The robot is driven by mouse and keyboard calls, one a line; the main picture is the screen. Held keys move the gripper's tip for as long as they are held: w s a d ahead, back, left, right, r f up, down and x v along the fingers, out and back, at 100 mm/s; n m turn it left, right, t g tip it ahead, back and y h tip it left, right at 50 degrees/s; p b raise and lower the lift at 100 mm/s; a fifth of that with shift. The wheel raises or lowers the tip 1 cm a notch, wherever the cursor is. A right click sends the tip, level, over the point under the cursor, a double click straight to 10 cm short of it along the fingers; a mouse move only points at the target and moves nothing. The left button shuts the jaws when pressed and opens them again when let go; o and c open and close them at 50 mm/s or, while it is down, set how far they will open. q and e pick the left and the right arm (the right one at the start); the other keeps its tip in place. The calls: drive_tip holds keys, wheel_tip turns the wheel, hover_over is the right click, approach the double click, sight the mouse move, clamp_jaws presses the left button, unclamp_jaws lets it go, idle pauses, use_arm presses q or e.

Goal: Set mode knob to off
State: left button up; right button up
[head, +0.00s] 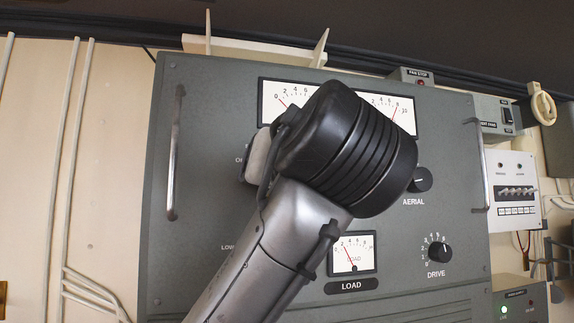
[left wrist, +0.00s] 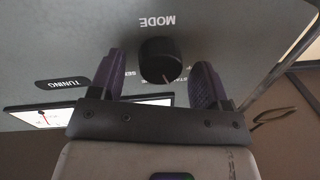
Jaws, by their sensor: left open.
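The mode knob (left wrist: 160,62) is a round black knob on a grey panel, under an upside-down "MODE" label in the left wrist view. Its white pointer mark faces the lower edge of that view. Position labels beside it are partly hidden. My left gripper (left wrist: 159,66) is open, with one purple finger on each side of the knob. I cannot tell whether the fingers touch it. In the head view my left wrist hides the knob and most of the gripper. My right gripper is not in view.
The grey panel (head: 205,120) also carries an aerial knob (head: 421,180), a drive knob (head: 439,252) and a load meter (head: 352,254). A metal handle (head: 175,155) stands out at its left side. Wide dial meters (head: 268,98) lie partly behind my wrist.

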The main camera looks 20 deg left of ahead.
use_arm(q)
drive_tip(key=shift+w+a, duration=0.1)
drive_tip(key=c, duration=0.9)
drive_tip(key=shift+r+n+h+b, duration=0.1)
drive_tip(key=shift+n+h+b, duration=0.2)
drive_tip(key=shift+n+b, duration=2.45)
drive_tip(key=shift+n+p, duration=1.05)
drive_tip(key=shift+n, duration=0.2)
drive_tip(key=o, duration=0.9)
